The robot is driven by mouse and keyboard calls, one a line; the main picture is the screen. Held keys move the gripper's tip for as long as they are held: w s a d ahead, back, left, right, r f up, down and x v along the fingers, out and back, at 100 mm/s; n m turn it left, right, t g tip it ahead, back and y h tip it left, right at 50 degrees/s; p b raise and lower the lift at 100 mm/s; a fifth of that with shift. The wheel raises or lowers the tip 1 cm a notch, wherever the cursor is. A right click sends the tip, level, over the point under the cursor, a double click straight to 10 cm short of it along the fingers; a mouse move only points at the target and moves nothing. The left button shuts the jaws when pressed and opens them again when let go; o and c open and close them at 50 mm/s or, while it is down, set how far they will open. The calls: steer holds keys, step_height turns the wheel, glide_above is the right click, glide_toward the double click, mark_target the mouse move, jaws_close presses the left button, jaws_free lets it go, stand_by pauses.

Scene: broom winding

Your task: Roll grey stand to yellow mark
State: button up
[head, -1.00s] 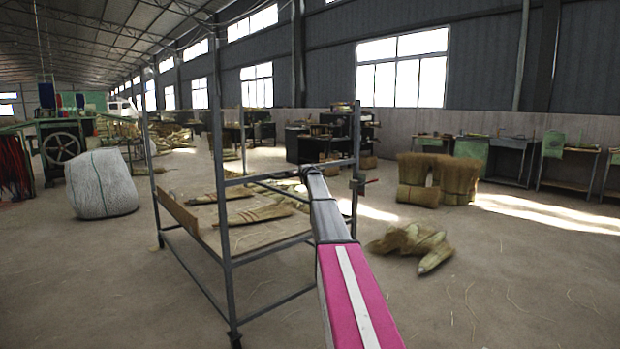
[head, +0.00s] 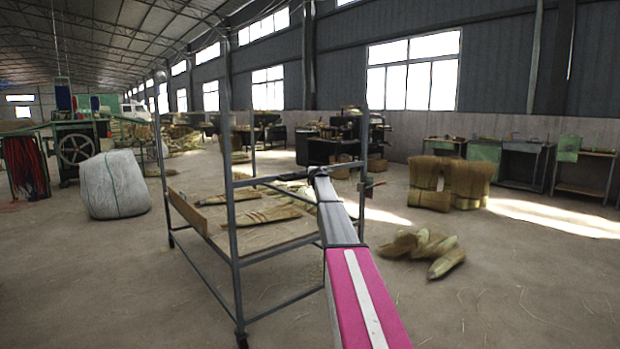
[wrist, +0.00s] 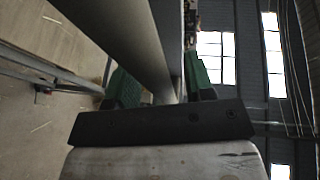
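The grey stand (head: 239,262) is a tall metal frame on small wheels, left of my arm in the head view. Its low shelf holds flat bundles of straw. My gripper (head: 320,174) reaches the stand's upper horizontal bar at the end of my pink and grey arm. In the wrist view, my green fingers (wrist: 160,90) lie close on either side of a grey bar (wrist: 128,45) and appear shut on it. The fingertip contact is partly hidden by the dark gripper plate. No yellow mark shows in either view.
A large white sack (head: 113,186) stands on the floor left of the stand. Straw bundles (head: 422,250) lie right of my arm, with upright bundles (head: 430,185) behind. Workbenches (head: 525,165) line the wall. The floor at the front left and right is open.

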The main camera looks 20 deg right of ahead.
steer(key=s+r, duration=0.2)
steer(key=s, duration=0.8)
steer(key=shift+s, duration=0.3)
steer(key=s+a+f+n+g+y, duration=0.1)
steer(key=s+a+f+n+g, duration=0.2)
steer(key=s+a+f, duration=0.5)
steer(key=s+a+f+n+g, duration=0.25)
steer(key=s+a+f, duration=0.25)
steer(key=s+f, duration=0.55)
steer(key=s+a+f+n+g+y, duration=0.1)
steer(key=s+a+f+n+g, duration=0.25)
steer(key=s+a+f, duration=0.45)
steer(key=s+a+f+n+g, duration=0.1)
steer(key=s+f, duration=0.4)
steer(key=s, duration=0.6)
steer(key=s+a+f+n+g+h, duration=0.1)
steer(key=s+a+f+n+g, duration=0.1)
steer(key=s, duration=0.9)
steer(key=s+a+f+n+g+h, duration=0.1)
steer(key=s+f+n+g, duration=0.3)
steer(key=s+f, duration=0.3)
steer(key=s+n, duration=0.1)
steer(key=s, duration=0.3)
steer(key=shift+s+a+f, duration=0.25)
steer(key=shift+s+f, duration=0.05)
steer(key=shift+f, duration=0.05)
